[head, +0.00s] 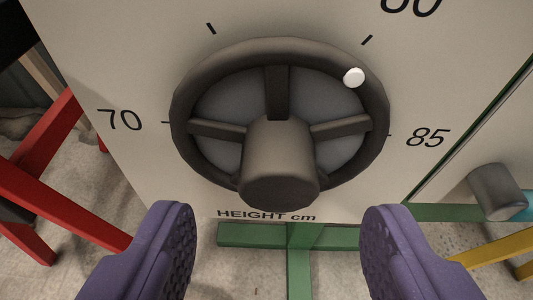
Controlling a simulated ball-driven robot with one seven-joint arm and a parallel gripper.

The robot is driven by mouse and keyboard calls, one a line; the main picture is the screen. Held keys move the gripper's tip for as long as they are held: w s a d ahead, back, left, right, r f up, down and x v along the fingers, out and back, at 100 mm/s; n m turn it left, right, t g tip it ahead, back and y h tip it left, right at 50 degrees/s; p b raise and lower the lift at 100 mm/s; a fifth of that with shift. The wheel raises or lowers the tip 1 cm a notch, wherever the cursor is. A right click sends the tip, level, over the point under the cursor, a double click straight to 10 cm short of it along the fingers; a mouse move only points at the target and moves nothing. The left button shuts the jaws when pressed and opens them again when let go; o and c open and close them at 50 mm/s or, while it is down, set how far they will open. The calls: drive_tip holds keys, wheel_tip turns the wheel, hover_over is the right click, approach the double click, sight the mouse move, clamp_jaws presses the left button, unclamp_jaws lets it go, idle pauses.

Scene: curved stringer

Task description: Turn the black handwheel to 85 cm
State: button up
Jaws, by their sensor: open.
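The black handwheel (190,88) is mounted on a pale panel (130,40) marked "HEIGHT cm". It has a thick rim, three visible spokes and a protruding central hub (278,165). A white dot (353,77) sits on the rim at the upper right, close to the tick below the "80"-like number, which is cut off at the top. The "85" mark (427,138) is at the right and "70" (120,120) at the left. My gripper (278,250) is open, its two purple fingers below the wheel, left and right of the hub, apparently touching nothing.
A grey knob (497,190) stands out from a neighbouring panel at the right. Red beams (60,205) are at the left, green beams (300,245) below the panel, and a yellow bar (500,250) at the lower right. Concrete floor shows underneath.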

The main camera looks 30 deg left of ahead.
sight(280, 191)
drive_tip(key=b+x, duration=0.1)
drive_tip(key=x, duration=0.2)
drive_tip(key=shift+w+a+f, duration=0.1)
drive_tip(key=shift+w+f, duration=0.05)
drive_tip(key=shift+w, duration=0.1)
drive_tip(key=c, duration=1)
drive_tip(key=shift+c, duration=0.2)
